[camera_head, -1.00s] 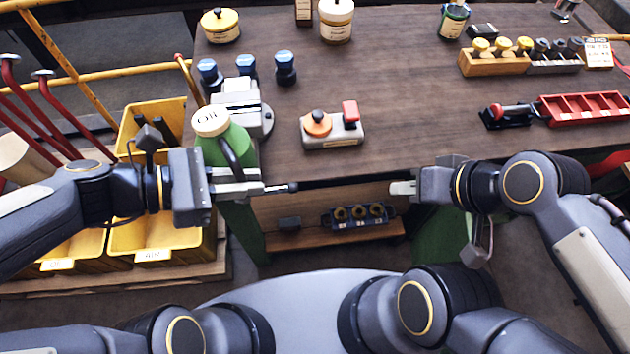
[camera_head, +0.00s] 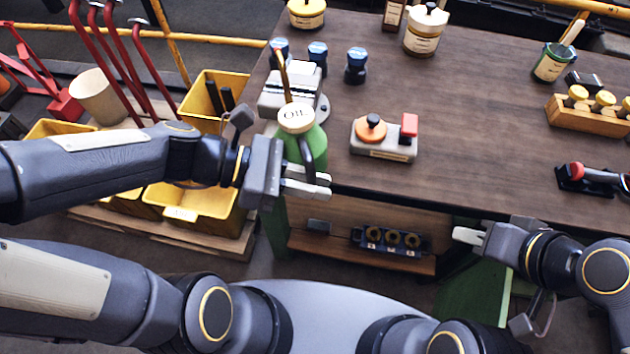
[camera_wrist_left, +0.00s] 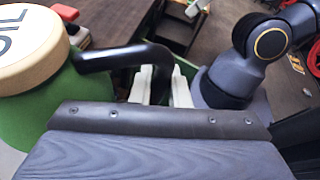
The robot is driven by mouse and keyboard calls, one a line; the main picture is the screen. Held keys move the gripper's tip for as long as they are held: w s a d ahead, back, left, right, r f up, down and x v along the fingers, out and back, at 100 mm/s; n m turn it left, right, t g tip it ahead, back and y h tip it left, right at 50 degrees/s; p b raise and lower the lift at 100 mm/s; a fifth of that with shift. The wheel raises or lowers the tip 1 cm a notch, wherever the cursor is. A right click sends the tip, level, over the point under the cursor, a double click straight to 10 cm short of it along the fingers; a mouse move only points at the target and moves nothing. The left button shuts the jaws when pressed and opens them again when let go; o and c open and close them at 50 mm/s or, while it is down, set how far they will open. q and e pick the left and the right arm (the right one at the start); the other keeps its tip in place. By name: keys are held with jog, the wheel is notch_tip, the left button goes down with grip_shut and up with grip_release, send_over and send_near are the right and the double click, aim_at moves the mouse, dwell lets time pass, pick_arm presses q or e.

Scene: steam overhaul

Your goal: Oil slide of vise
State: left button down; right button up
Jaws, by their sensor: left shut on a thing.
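A green oil can (camera_head: 309,147) with a cream lid marked OIL is at the table's front left edge; it also shows in the left wrist view (camera_wrist_left: 40,110). My left gripper (camera_head: 310,184) is shut on the can's dark handle, and the fingers show beside that handle in the left wrist view (camera_wrist_left: 160,85). The can's thin spout points up and back over the grey vise (camera_head: 290,92). The can hides part of the vise and its slide. My right gripper (camera_head: 468,236) is at the table's front edge, apart from everything; its finger gap is unclear.
A control box (camera_head: 385,150) with an orange knob and red switch stands right of the can. Yellow bins (camera_head: 203,199) are at left. The table's middle is clear.

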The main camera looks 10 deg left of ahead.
aim_at(308, 173)
pick_arm(q)
jog(key=shift+s+d+r+n+g+h+p, duration=0.1)
jog(key=shift+s+r+n+g+h+p, duration=0.1)
jog(key=shift+r+n+p, duration=0.25)
jog(key=shift+s+d+r+n+g+h+p, duration=0.1)
jog(key=shift+r+n+g+p, duration=0.15)
jog(key=shift+r+n, duration=0.25)
jog(key=shift+w+a+r+n+g+h, duration=0.1)
jog(key=shift+w+r+n+g+h, duration=0.15)
jog(key=shift+r+n+h, duration=0.15)
jog(key=shift+r+p, duration=0.35)
jog(key=shift+p, duration=0.05)
jog(key=shift+a+r+p, duration=0.25)
jog(key=shift+p, duration=0.25)
jog(key=shift+s+a, duration=0.1)
